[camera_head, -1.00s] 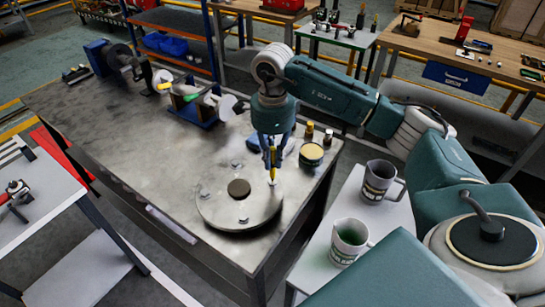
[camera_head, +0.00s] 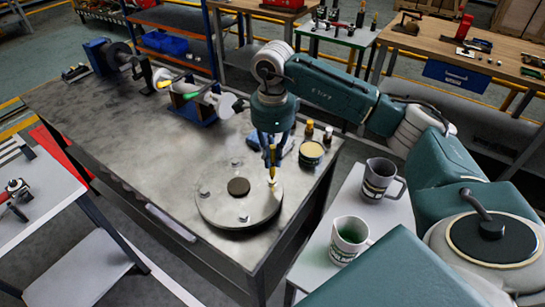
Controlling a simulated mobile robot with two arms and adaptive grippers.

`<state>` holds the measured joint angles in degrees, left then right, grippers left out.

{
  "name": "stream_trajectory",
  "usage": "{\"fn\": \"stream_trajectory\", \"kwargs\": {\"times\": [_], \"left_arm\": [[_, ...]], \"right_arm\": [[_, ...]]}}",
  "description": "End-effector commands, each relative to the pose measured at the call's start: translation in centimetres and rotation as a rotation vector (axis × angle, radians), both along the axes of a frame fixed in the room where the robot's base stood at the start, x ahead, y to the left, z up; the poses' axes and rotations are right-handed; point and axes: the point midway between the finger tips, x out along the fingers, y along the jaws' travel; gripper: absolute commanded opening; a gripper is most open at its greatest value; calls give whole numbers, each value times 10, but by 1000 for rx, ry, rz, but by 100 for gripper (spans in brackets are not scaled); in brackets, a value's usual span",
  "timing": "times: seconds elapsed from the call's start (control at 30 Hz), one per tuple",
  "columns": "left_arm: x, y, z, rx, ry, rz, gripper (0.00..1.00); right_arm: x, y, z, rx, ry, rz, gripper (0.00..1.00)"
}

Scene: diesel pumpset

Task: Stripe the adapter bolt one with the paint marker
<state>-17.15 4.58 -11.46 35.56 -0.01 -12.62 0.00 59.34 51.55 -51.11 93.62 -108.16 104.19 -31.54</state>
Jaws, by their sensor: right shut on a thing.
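A round grey adapter plate (camera_head: 222,207) lies on the metal bench with a dark hub (camera_head: 239,187) at its middle. Small bolts stand around it: one at the left (camera_head: 204,192), one at the front (camera_head: 244,218) and one at the back (camera_head: 236,163). My right gripper (camera_head: 272,150) points down over the plate's right side, shut on a yellow paint marker (camera_head: 272,172). The marker is upright, its tip at the plate's right part, where a bolt is mostly hidden. I cannot tell if the tip touches it. My left gripper is not in view.
A tin (camera_head: 311,153) and small bottles (camera_head: 309,129) stand right of the gripper, with a blue thing (camera_head: 288,144) behind it. Two mugs stand on a white side table (camera_head: 385,214). The bench's left part (camera_head: 130,130) is clear.

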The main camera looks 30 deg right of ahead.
Motion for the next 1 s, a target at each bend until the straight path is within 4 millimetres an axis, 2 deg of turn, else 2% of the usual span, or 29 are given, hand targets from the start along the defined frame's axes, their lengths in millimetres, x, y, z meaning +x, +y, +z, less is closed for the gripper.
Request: {"fn": "stream_trajectory", "kwargs": {"times": [0.57, 1.0], "left_arm": [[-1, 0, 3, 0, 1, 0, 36], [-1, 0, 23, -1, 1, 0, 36]], "right_arm": [[0, 0, 7, 0, 0, 0, 0], [0, 0, 38, 0, -1, 0, 0]]}}
